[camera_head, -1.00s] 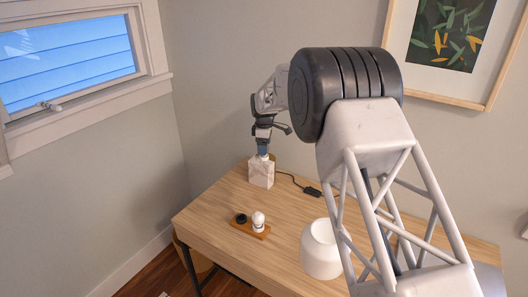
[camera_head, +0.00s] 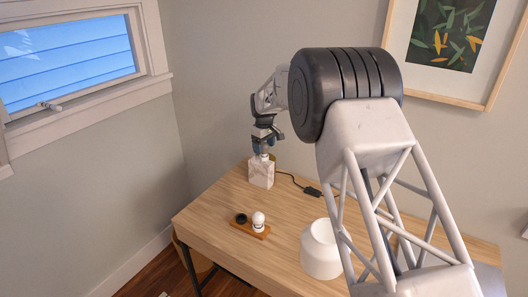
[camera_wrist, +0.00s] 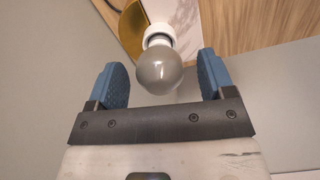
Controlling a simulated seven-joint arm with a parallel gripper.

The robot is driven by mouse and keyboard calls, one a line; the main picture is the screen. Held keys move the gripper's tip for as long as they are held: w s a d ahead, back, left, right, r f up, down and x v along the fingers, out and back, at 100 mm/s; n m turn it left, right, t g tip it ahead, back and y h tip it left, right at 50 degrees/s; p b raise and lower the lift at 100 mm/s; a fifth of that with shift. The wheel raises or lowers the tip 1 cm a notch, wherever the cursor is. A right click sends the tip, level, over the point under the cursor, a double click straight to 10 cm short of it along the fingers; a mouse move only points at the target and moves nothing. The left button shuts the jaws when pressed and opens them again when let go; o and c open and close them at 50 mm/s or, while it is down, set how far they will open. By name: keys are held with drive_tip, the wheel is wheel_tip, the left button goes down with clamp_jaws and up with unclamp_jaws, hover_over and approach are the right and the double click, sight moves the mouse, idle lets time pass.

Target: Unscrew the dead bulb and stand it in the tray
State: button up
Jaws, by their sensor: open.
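The dead bulb (camera_wrist: 160,72) is a smoky grey globe in a white socket (camera_wrist: 159,34) on top of the marble-patterned lamp base (camera_head: 261,172). My gripper (camera_wrist: 163,80) is open, with one blue finger pad on each side of the bulb. Gaps show between the bulb and both pads in the wrist view. In the head view my gripper (camera_head: 262,150) points down right above the lamp base and hides the bulb. The small wooden tray (camera_head: 240,228) lies nearer on the desk. It holds a white bulb (camera_head: 258,221) and a dark round piece (camera_head: 241,218).
A white lampshade (camera_head: 318,255) stands on the desk (camera_head: 213,205), right of the tray. A black cord with an inline switch (camera_head: 312,191) runs right from the lamp base. A brass-coloured curved piece (camera_wrist: 132,30) is beside the socket. The desk left of the lamp is clear.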

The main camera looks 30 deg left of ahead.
drive_tip(key=m, duration=1.1)
drive_tip(key=shift+m, duration=0.4)
drive_tip(key=m, duration=0.4)
idle(0.4)
drive_tip(key=shift+c, duration=0.2)
drive_tip(key=c, duration=1)
drive_tip(key=shift+o, duration=0.2)
